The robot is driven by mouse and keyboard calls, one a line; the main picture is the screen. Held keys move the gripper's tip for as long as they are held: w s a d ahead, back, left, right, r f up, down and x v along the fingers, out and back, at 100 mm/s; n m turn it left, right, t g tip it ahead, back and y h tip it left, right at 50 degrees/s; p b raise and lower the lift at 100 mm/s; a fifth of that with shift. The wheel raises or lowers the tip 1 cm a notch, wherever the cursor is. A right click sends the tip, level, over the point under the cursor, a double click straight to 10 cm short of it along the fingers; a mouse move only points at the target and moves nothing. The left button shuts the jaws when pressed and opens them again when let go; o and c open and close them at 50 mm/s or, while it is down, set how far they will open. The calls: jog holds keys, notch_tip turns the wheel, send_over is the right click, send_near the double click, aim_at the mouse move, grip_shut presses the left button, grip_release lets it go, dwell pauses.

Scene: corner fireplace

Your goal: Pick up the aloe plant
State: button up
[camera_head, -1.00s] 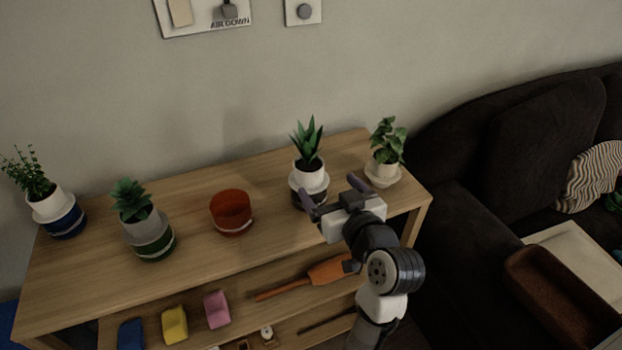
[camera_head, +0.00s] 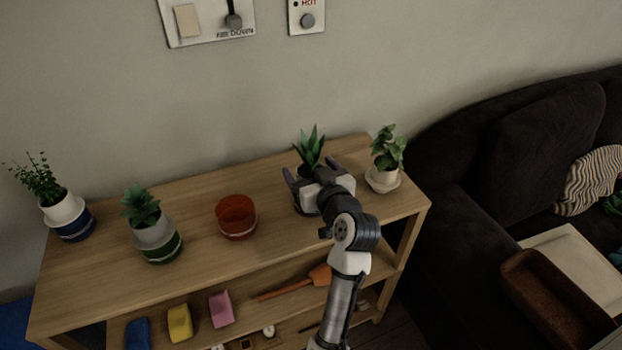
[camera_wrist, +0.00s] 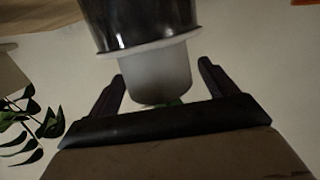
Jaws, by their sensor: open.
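The aloe plant (camera_head: 309,146), with spiky upright green leaves, stands on the right part of the wooden shelf top. Its pot is mostly hidden behind my gripper in the head view. In the wrist view, which looks upside down, its pale pot (camera_wrist: 158,77) and dark glossy lower band (camera_wrist: 140,22) show. My gripper (camera_head: 311,168) is open at the pot. In the wrist view my gripper (camera_wrist: 161,70) has one finger on each side of the pale pot, with a visible gap at both sides. Most leaves are hidden there.
A leafy plant in a white pot (camera_head: 383,181) stands close on the right; its leaves (camera_wrist: 30,125) also show in the wrist view. A red-brown pot (camera_head: 236,217), a green-banded plant (camera_head: 157,240) and a blue-banded plant (camera_head: 66,215) stand left. A dark sofa (camera_head: 480,180) is right.

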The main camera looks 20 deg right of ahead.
jog(key=c, duration=0.9)
jog(key=shift+o, duration=0.2)
jog(key=shift+r, duration=0.1)
notch_tip(320, 180, up, 20)
jog(key=shift+f, duration=0.1)
